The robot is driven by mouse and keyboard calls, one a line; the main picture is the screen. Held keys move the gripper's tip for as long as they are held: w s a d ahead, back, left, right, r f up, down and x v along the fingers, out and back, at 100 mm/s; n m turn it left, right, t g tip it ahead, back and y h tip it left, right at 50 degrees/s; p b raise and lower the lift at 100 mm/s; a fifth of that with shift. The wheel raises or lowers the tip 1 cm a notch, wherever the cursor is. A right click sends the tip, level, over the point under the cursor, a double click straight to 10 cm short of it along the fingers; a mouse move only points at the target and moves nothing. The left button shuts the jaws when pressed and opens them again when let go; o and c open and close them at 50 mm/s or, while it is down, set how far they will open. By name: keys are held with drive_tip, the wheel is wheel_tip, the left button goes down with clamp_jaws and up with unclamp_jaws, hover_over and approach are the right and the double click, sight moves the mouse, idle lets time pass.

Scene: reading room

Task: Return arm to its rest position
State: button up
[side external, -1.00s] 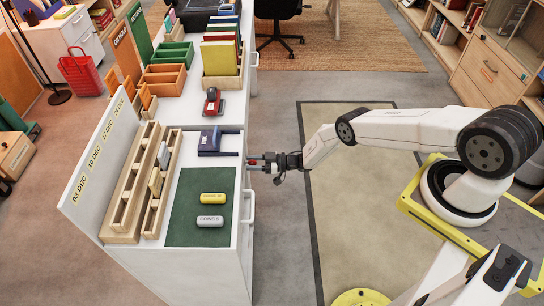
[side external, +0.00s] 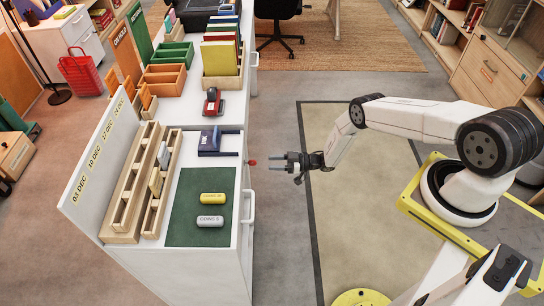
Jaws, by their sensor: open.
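My gripper (side external: 289,162) is open and empty. It hangs over the floor to the right of the white counter (side external: 243,285), with its fingers pointing left toward the counter's edge. A small red knob (side external: 251,162) sticks out at the counter's right side, a short gap left of my fingertips and apart from them. My white arm reaches from the yellow-framed base at the right.
A black chair (side external: 278,14) stands at the back. Floor around my gripper is clear.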

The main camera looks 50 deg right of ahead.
drive_tip(key=w+d+r+m+h, duration=0.25)
drive_tip(key=w+r+h, duration=0.35)
drive_tip(key=w+r, duration=0.4)
wheel_tip(320, 180, up, 12)
drive_tip(key=d+m+g+h, duration=0.1)
drive_tip(key=m+g+h, duration=0.1)
drive_tip(key=h, duration=0.3)
drive_tip(key=s+a+r+m+g+h, duration=0.2)
drive_tip(key=s+a+r+m+g, duration=0.15)
drive_tip(key=s+r, duration=0.7)
drive_tip(key=s+a+r+g, duration=0.1)
drive_tip(key=s+g, duration=0.1)
drive_tip(key=s, duration=0.7)
drive_tip(key=s+a+r+m+g, duration=0.1)
drive_tip(key=s+a+r+g, duration=0.1)
drive_tip(key=s, duration=0.8)
drive_tip(key=shift+s+a+r+g, duration=0.15)
drive_tip(key=shift+s+r+g, duration=0.05)
drive_tip(key=shift+r+g, duration=0.15)
